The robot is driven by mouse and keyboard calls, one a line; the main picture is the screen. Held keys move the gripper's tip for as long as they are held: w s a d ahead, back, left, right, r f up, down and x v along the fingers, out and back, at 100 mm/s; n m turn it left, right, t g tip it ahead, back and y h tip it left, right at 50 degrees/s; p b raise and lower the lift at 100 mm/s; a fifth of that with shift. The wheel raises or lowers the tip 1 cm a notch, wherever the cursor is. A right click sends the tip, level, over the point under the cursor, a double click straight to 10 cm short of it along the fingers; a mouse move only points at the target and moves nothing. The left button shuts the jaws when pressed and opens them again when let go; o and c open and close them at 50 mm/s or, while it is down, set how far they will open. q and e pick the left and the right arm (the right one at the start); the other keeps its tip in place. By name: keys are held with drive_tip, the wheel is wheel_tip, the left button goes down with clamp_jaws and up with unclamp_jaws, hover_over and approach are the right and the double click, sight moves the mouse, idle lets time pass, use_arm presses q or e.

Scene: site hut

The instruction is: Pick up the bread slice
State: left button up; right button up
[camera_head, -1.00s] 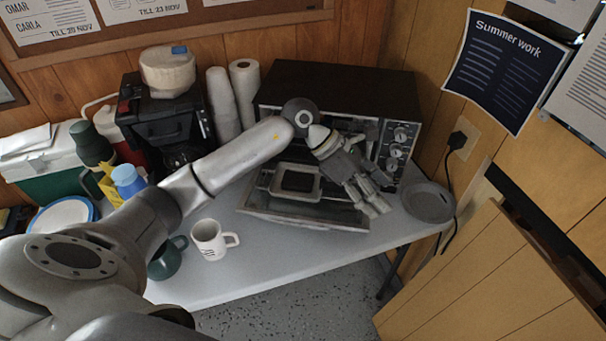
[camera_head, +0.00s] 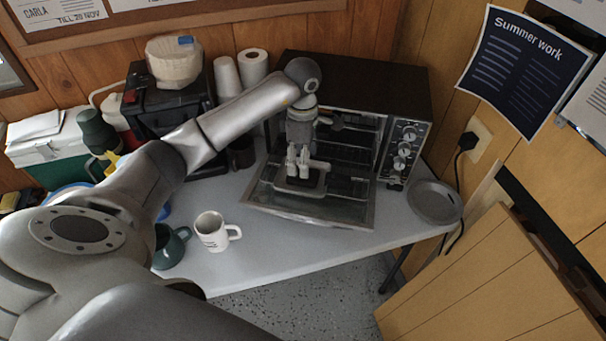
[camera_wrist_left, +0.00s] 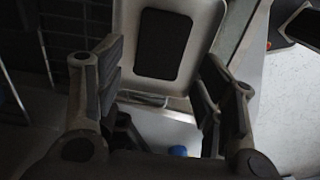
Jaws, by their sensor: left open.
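The bread slice (camera_wrist_left: 163,45) shows in the left wrist view as a dark, nearly black rounded rectangle. It lies flat in a pale, light-rimmed tray (camera_wrist_left: 207,30). In the head view the tray (camera_head: 322,184) rests on the lowered oven door (camera_head: 338,207), and my gripper hides most of the slice. My left gripper (camera_head: 301,170) is open and empty, pointing down over the tray. In the left wrist view the two fingers (camera_wrist_left: 158,88) stand apart, with the slice beyond the gap between them; no contact shows. My right gripper is in neither view.
The toaster oven (camera_head: 355,85) stands open behind the tray. A white mug (camera_head: 211,232) and a green mug (camera_head: 169,247) stand left on the table. A grey plate (camera_head: 435,202) lies right. A coffee maker (camera_head: 165,115) and paper rolls (camera_head: 252,66) are behind my arm.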

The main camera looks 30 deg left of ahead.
use_arm(q)
wheel_tip(320, 180, down, 4)
drive_tip(key=shift+d+f+p, duration=0.1)
drive_tip(key=shift+p, duration=0.75)
drive_tip(key=shift+f, duration=0.5)
drive_tip(key=c, duration=0.7)
